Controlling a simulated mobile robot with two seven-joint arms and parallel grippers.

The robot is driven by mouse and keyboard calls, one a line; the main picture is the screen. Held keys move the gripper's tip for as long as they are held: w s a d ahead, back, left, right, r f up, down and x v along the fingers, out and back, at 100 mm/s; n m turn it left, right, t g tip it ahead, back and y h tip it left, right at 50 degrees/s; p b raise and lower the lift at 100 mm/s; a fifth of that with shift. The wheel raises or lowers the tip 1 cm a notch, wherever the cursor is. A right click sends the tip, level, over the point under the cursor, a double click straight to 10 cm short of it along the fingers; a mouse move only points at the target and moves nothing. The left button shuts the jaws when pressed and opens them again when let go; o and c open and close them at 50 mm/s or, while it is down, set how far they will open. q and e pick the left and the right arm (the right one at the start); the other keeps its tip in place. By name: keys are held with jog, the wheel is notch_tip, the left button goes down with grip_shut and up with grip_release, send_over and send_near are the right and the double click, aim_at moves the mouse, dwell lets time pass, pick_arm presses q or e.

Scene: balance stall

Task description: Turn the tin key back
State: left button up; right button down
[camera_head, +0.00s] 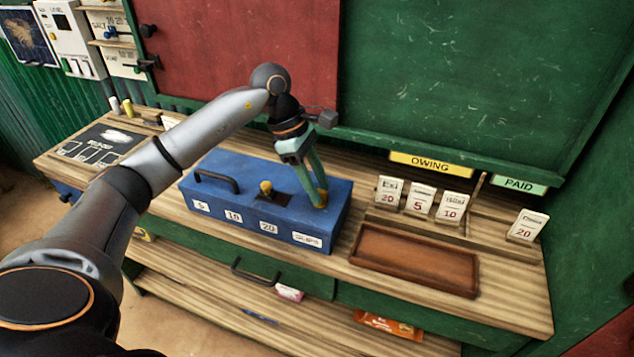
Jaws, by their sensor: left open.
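The blue tin (290,212) stands on the wooden counter, with white labels along its front and a dark handle (216,180) on its lid. A yellow knob-like piece (265,187) stands up from a dark plate in the middle of the lid; I cannot tell whether it is the key. My left gripper (320,198) reaches down at the right end of the lid. Its green fingers are open, with something yellowish at their tips. I cannot tell whether that is a key or part of the fingers. My right gripper is not in view.
An empty brown tray (415,262) lies right of the tin. Behind it, several white cards (420,200) stand under the OWING sign (431,164), and one card (526,226) stands under PAID (519,185). A dark slate (103,146) lies at the counter's left end.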

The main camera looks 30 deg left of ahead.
pick_arm(q)
jog(key=shift+c, duration=0.4)
grip_shut()
